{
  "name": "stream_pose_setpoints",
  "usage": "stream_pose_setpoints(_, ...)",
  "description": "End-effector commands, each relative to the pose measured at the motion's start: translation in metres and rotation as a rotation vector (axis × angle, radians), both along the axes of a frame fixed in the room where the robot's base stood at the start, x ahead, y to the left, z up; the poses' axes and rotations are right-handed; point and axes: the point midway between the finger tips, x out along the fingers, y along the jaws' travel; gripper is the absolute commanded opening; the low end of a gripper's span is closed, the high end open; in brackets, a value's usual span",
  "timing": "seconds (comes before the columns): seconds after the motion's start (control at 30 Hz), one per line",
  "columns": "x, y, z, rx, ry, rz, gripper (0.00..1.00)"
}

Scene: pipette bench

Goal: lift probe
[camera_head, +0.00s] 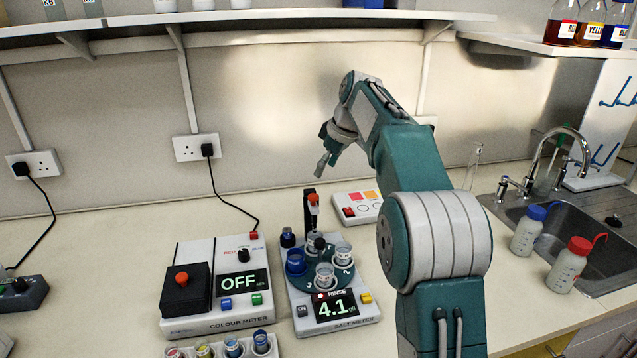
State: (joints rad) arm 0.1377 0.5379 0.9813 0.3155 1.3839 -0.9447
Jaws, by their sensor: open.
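The salt meter (358,321) stands on the bench, its display reading 4.1 with the word RINSE above. A dark upright post (307,203) with an orange-red knob (313,199) rises at its back, and I take this as the probe's holder. The probe tip is hard to make out among the cups on the round teal tray (340,281). My gripper (322,165) is open and empty, pointing down above the post and a little to its right, apart from it. Its fingers are small and partly turned away.
The colour meter (200,325), showing OFF, stands to the left, with a rack of small vials (235,347) in front. A white box with coloured buttons (357,208) lies behind the salt meter. Wash bottles (569,266) and a sink (606,225) are at right. A shelf (260,17) runs above.

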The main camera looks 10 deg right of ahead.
Motion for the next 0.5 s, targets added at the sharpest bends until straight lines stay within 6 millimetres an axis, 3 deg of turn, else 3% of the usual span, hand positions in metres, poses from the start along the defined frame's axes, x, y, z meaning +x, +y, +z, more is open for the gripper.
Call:
stream_pose_setpoints(0.2,-0.007,-0.008,0.027,0.0,0.0,0.0,0.72)
stream_pose_setpoints(0.5,-0.009,-0.009,0.031,0.0,0.0,0.0,0.72)
